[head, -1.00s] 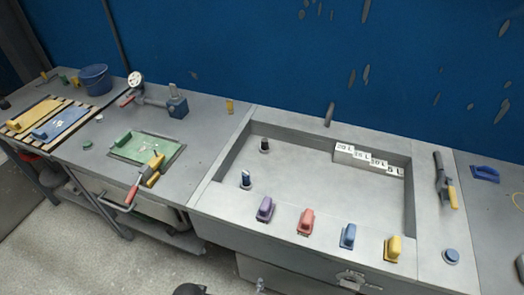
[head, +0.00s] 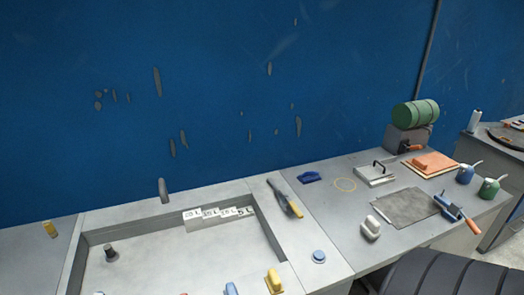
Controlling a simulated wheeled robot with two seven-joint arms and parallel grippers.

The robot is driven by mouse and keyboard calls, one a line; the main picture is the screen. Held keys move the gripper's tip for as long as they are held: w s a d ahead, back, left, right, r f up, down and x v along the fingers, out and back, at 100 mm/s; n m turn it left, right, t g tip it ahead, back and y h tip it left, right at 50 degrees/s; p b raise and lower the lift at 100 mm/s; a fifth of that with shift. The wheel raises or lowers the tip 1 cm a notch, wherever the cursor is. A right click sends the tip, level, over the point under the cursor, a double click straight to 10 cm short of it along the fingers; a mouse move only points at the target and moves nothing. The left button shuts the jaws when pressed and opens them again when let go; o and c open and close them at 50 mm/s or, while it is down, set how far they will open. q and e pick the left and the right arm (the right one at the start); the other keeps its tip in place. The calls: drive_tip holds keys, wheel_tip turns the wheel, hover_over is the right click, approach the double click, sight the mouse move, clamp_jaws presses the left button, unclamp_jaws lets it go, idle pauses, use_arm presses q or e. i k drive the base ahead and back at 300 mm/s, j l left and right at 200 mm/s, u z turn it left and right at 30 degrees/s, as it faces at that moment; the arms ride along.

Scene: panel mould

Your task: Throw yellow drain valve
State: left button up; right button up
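The yellow drain valve (head: 274,280) is a small upright yellow handle on the front rim of the sunken grey mould basin (head: 190,250), near its right front corner at the bottom of the head view. The top of a blue valve handle (head: 231,289) shows to its left, cut by the picture's lower edge. A sliver of a red one shows farther left. Neither of my grippers is in view, and nothing touches the yellow valve.
White volume labels (head: 220,214) stand at the basin's back right. Right of the basin are a yellow-handled tool (head: 284,198) and a blue round button (head: 319,257). A green cylinder (head: 415,114) and several tools stand farther right. A dark ribbed shape (head: 440,275) covers the lower right.

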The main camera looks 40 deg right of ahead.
sight(295, 208)
drive_tip(key=z, duration=1.55)
